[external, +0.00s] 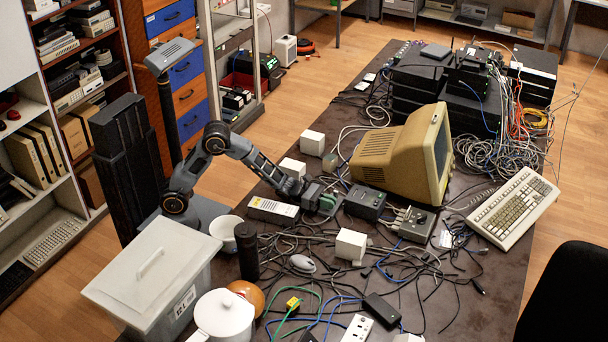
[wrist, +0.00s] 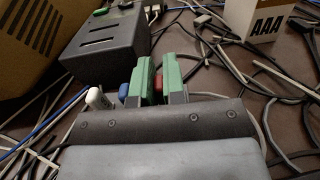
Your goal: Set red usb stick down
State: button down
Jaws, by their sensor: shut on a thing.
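My gripper (wrist: 156,80) has two green-tipped fingers in the wrist view. They are close together, with the red USB stick (wrist: 156,88) between them. A blue object (wrist: 124,93) and a white object (wrist: 97,98) show just left of the fingers, low by the gripper's front edge. In the external view my gripper (external: 328,201) is low over the middle of the dark table (external: 480,290), left of a dark grey box. The red stick cannot be made out there. I cannot tell whether the stick touches the table.
A dark grey box (external: 365,202), also in the wrist view (wrist: 108,47), stands close to my gripper. Behind it is a beige monitor (external: 400,155). A white box (external: 351,244) marked AAA in the wrist view (wrist: 262,25) stands nearer the front. Many loose cables cover the table around.

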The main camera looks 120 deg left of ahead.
jog(key=shift+f, duration=0.2)
jog(key=c, duration=1.2)
grip_release()
jog(key=shift+r, duration=0.1)
jog(key=s+p, duration=0.1)
jog(key=s, duration=1.1)
jog(key=shift+s, duration=0.35)
jog(key=shift+o, duration=1.3)
jog(key=shift+s+d, duration=0.1)
jog(key=shift+s, duration=0.5)
